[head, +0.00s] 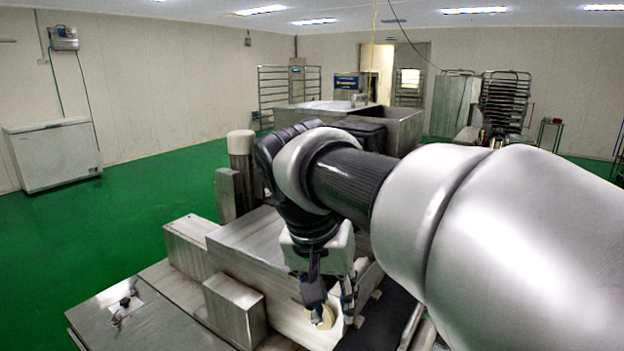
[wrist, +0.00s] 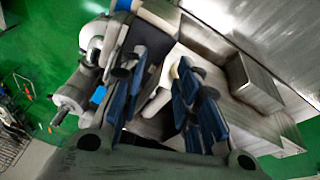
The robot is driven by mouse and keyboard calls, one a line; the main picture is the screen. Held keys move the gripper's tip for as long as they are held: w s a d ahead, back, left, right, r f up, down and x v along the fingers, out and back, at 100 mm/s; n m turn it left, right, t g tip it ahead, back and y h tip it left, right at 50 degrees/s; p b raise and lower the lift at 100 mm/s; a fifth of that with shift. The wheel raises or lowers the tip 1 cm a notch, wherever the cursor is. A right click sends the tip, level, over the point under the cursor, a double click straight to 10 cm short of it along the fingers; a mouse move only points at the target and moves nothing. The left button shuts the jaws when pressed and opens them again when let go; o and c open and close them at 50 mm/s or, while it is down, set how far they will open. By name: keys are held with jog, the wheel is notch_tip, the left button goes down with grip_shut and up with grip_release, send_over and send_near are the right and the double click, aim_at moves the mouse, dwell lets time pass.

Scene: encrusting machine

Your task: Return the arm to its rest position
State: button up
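My arm reaches in from the right of the head view and bends down over the metal encrusting machine (head: 262,246). My gripper (head: 332,308) points downward beside the machine's front metal box, above or near the dark belt (head: 385,322). In the wrist view my gripper (wrist: 163,82) has its two blue-padded fingers apart, with machine parts showing through the gap. I see nothing clearly held. A small pale round thing (head: 322,318) shows at the fingertips in the head view; I cannot tell whether it touches them.
Metal boxes and a low panel (head: 140,320) lie left of the gripper. A white post (head: 241,150) stands behind it. A white chest freezer (head: 52,153) is at the left wall, and racks (head: 505,100) stand far back. The green floor (head: 130,215) at left is clear.

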jog(key=s+d+f+n+b, duration=0.1)
jog(key=s+d+f+b, duration=0.2)
jog(key=s+f, duration=0.3)
jog(key=s+d+f+n+t+y+b, duration=0.1)
jog(key=s+d+f+b, duration=0.3)
jog(key=f, duration=0.7)
jog(key=s+d+f+n+t+y+b, duration=0.1)
jog(key=s+d+f+b, duration=0.3)
jog(key=s+f+b, duration=0.3)
jog(key=shift+s+f+n, duration=0.3)
jog(key=shift+s+f, duration=0.45)
jog(key=shift+f, duration=0.15)
